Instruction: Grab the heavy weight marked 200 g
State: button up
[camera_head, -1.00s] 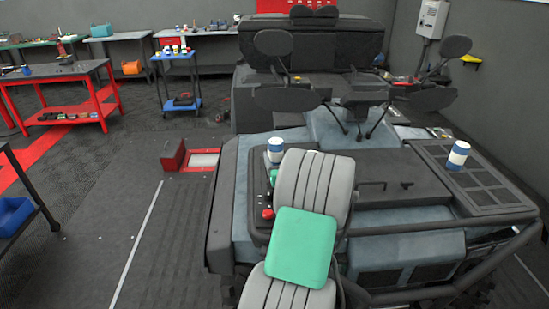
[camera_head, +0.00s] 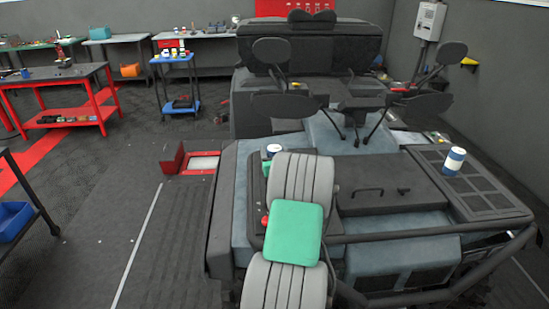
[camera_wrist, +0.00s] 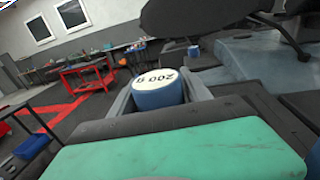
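The weight marked 200 g (camera_wrist: 158,92) is a blue cylinder with a white top; the marking reads upside down in the wrist view. In the head view it stands upright on the left part of the machine (camera_head: 374,187), its lower part hidden behind my arm. My gripper (camera_wrist: 160,84) has one grey finger on each side of the weight, spread about its width. A narrow gap seems to show at the right finger; contact on the left is unclear. In the head view my gripper is hidden behind my arm.
A similar blue and white cylinder (camera_head: 454,160) stands on the machine's right grille. A red knob (camera_head: 265,221) is beside my arm. Dark mirror-like plates on stalks (camera_head: 284,104) rise behind the weight. Open floor (camera_head: 110,200) lies to the left.

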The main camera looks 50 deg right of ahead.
grip_shut()
dwell(0.4)
